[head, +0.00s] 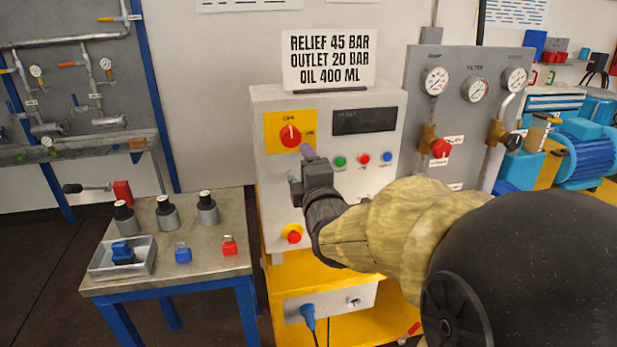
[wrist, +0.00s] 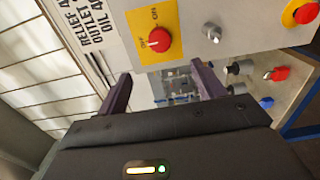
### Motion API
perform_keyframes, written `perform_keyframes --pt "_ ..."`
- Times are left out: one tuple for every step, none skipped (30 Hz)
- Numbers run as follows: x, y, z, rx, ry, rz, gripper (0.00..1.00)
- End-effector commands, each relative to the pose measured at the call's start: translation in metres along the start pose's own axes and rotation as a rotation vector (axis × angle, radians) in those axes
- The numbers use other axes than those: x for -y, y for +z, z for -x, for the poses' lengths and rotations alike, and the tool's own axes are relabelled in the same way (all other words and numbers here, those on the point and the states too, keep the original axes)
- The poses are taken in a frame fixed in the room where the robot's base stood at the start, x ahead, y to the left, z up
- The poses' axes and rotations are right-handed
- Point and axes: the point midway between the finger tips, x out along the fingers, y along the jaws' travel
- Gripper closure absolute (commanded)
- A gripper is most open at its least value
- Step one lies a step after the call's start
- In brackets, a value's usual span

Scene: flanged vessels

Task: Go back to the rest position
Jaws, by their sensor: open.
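My gripper (head: 306,158) is in front of the grey control cabinet (head: 270,190), just below the red rotary switch (head: 290,135) on its yellow plate. In the wrist view the two dark fingers of my gripper (wrist: 165,85) stand apart with nothing between them. The red switch also shows in the wrist view (wrist: 159,38), beyond the fingers and apart from them. My arm reaches in from the right and hides part of the cabinet's lower front.
A steel table (head: 213,263) at the left carries several black-capped cylinders, a tray (head: 146,270) and red and blue padlocks. A gauge panel (head: 452,105) stands right of the cabinet. A sign (head: 328,62) tops the cabinet. Floor shows left of the table.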

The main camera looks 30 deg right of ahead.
Motion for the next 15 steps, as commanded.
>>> perform_keyframes --pt "0.000 0.000 0.007 0.000 0.001 -0.001 0.32" --pt "0.000 0.000 0.009 0.000 0.001 -0.001 0.32" --pt "0.000 0.000 0.013 0.000 0.000 0.000 0.32" --pt "0.000 0.000 0.015 0.000 -0.001 0.000 0.32" --pt "0.000 -0.001 0.016 -0.001 -0.001 0.000 0.32" --pt "0.000 -0.001 0.018 -0.001 0.000 0.000 0.32" --pt "0.000 -0.001 0.018 -0.001 0.000 0.000 0.32" --pt "0.000 -0.001 0.019 -0.001 -0.001 0.001 0.32" --pt "0.000 -0.001 0.019 0.000 -0.001 0.001 0.32" --pt "0.000 0.000 0.019 0.000 -0.001 0.001 0.32" --pt "0.000 0.000 0.019 0.000 -0.001 0.001 0.32" --pt "0.000 0.000 0.018 0.000 -0.001 0.001 0.32" --pt "0.000 0.000 0.018 0.001 -0.001 0.001 0.32" --pt "0.000 0.000 0.018 0.001 -0.001 0.001 0.32" --pt "0.000 0.001 0.018 0.002 -0.001 0.001 0.32"
